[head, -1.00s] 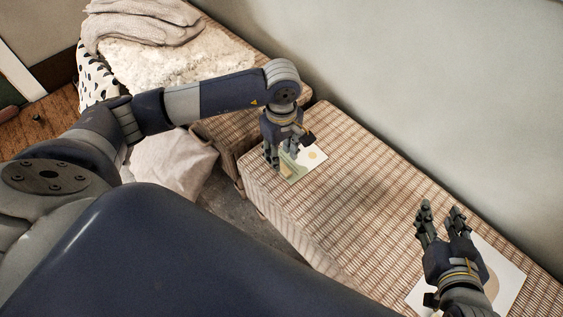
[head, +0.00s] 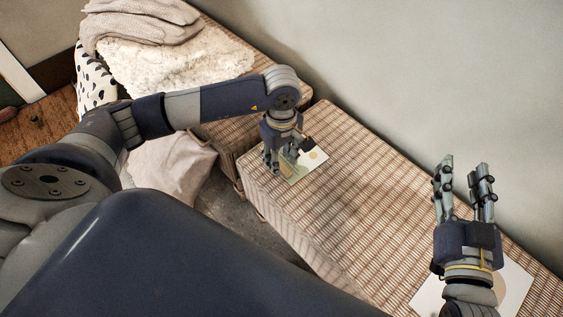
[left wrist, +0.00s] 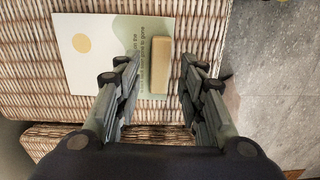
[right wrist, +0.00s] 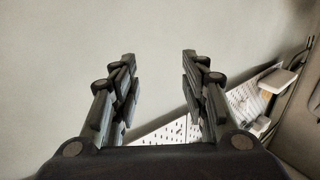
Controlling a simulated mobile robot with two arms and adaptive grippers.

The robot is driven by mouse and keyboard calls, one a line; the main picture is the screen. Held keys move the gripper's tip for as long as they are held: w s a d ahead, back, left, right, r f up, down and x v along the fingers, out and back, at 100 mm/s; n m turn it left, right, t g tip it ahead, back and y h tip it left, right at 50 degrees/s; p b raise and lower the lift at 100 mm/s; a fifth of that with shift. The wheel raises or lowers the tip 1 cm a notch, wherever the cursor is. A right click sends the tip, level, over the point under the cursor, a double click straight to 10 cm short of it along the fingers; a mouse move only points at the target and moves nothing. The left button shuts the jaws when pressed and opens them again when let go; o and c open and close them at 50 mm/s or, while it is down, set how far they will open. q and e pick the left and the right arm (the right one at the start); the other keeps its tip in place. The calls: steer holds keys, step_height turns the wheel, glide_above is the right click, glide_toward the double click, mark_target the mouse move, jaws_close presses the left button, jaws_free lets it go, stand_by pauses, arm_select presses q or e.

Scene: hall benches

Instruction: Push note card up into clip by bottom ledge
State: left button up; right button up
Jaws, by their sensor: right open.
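My left gripper (head: 279,166) points down over a printed card (head: 313,160) on the near bench. In the left wrist view the card (left wrist: 100,55) is white with a yellow disc and a green text strip. A small tan wooden block (left wrist: 161,66) lies over its green edge. The left fingers are open, one on each side of the block, with gaps to it. My right gripper (head: 464,166) is open and empty, raised with fingers pointing toward the wall. No clip with a bottom ledge can be made out clearly.
A second card with a tan disc (head: 513,285) lies partly under my right wrist. The right wrist view shows a white perforated board (right wrist: 243,102) and a small white shelf (right wrist: 278,81). A fluffy cream cushion (head: 190,58) and folded grey cloth (head: 140,18) lie on the far bench.

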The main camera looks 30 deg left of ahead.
arm_select(q)
steer(key=shift+f+b, duration=0.55)
steer(key=shift+f, duration=0.15)
steer(key=shift+f+b, duration=0.3)
steer(key=shift+f, duration=0.05)
arm_select(e)
step_height(320, 180, up, 8)
steer(key=s+t+y, duration=0.1)
steer(key=t+y, duration=0.1)
steer(key=t, duration=0.2)
steer(key=shift+s+a+r+t, duration=0.2)
steer(key=shift+s+a+t, duration=0.15)
steer(key=shift+t, duration=0.05)
arm_select(q)
steer(key=shift+c, duration=0.3)
jaws_close()
